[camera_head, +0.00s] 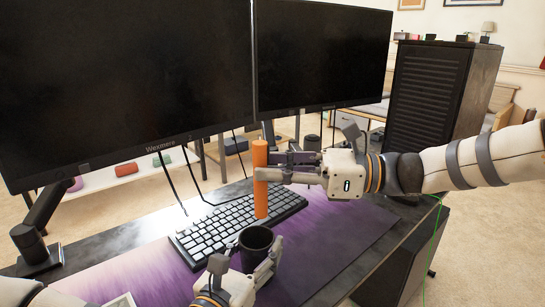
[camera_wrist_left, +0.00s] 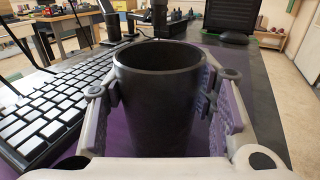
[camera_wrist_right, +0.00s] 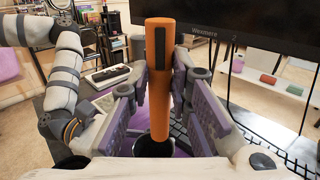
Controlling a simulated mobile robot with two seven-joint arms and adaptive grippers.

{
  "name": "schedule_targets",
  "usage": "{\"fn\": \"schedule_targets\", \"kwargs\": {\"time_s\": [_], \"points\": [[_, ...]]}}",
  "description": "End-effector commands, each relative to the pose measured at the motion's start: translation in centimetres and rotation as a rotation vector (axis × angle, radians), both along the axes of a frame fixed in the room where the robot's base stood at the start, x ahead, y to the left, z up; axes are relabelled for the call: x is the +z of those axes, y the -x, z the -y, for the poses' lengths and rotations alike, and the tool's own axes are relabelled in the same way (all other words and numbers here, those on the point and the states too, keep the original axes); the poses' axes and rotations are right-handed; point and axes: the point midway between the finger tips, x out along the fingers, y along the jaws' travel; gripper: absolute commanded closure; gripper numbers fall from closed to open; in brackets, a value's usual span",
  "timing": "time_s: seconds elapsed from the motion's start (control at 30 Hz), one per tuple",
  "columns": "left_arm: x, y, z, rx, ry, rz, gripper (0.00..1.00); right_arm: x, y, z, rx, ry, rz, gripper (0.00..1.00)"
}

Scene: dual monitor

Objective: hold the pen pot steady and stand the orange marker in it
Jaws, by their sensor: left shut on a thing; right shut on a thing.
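The orange marker (camera_head: 261,185) is held upright by my right gripper (camera_head: 268,172), which is shut on it. It also shows in the right wrist view (camera_wrist_right: 160,85), with a dark clip on its side. The pen pot (camera_head: 256,241) is a black open cup on the purple mat. My left gripper (camera_head: 240,272) is shut around the pot, with a finger on each side in the left wrist view, where the pot (camera_wrist_left: 160,100) looks upright and empty. In the right wrist view the marker's lower end overlaps the pot's opening (camera_wrist_right: 155,146); I cannot tell whether it is inside.
A keyboard (camera_head: 215,226) lies on the purple desk mat (camera_head: 335,240) behind the pot. Two dark monitors (camera_head: 120,80) stand at the back, and a black computer tower (camera_head: 432,100) stands at the right. The mat right of the pot is clear.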

Motion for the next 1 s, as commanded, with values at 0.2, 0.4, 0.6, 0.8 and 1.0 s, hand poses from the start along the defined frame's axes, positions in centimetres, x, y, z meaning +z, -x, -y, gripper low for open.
{"fn": "schedule_targets", "kwargs": {"time_s": [0.2, 0.4, 0.6, 0.8, 1.0], "points": [[0.0, 0.0, 0.0, 0.0, 0.0, 0.0, 0.79, -1.8, 0.0, 0.0, 0.002, 0.0, -0.002, 1.0], [0.0, 0.0, 0.0, 0.0, 0.0, 0.0, 0.79, -3.3, 0.0, 0.0, 0.002, 0.0, -0.002, 1.0], [0.0, 0.0, 0.0, 0.0, 0.0, 0.0, 0.79, -4.9, 0.0, 0.0, 0.002, -0.001, -0.002, 1.0], [0.0, 0.0, 0.0, 0.0, 0.0, 0.0, 0.79, -6.5, 0.0, 0.0, 0.002, 0.0, -0.002, 1.0], [0.0, 0.0, 0.0, 0.0, 0.0, 0.0, 0.79, -8.0, 0.0, 0.0, 0.003, 0.0, -0.002, 1.0]]}}
